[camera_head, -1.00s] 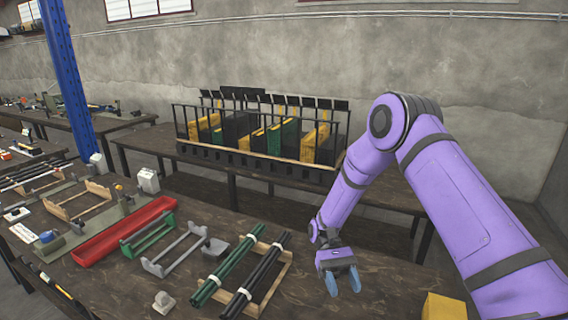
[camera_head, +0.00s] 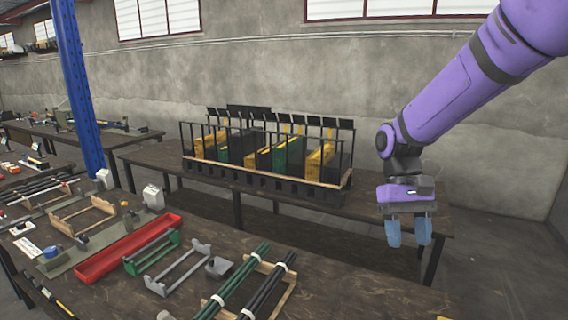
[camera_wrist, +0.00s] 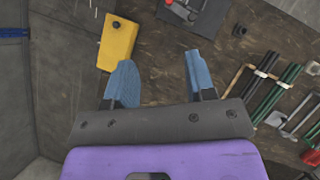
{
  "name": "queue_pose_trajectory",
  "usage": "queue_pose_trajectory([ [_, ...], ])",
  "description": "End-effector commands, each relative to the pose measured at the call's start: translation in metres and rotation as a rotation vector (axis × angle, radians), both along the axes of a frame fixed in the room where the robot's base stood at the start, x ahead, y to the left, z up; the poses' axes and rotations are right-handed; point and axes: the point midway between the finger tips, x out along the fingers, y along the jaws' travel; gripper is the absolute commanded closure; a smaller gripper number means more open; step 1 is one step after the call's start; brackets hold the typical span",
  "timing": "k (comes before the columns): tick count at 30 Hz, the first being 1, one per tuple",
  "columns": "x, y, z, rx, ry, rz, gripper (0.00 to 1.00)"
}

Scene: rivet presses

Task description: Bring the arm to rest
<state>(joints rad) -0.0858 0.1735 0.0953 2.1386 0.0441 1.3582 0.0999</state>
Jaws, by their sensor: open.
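My gripper (camera_head: 408,232) hangs at the right of the head view, pointing down, with its two blue fingers apart and nothing between them. My purple arm (camera_head: 470,75) reaches to it from the upper right. In the wrist view the open fingers (camera_wrist: 158,80) show above the dark table top, apart from every object there.
The near table (camera_head: 330,297) holds a red tray (camera_head: 128,248), bundled green rods (camera_head: 235,282) and black rods (camera_head: 268,288), and small stands. A rack of yellow, green and black panels (camera_head: 265,155) stands on the back table. A yellow block (camera_wrist: 117,42) lies near the gripper.

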Motion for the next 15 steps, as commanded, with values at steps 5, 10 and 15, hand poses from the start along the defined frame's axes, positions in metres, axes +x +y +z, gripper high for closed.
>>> queue_pose_trajectory([
  [5, -0.023, -0.014, 0.033, 0.012, -0.166, -0.012, 0.50],
  [10, -0.046, -0.027, 0.057, 0.020, -0.318, -0.025, 0.50],
  [15, -0.071, -0.039, 0.078, 0.028, -0.469, -0.034, 0.50],
])
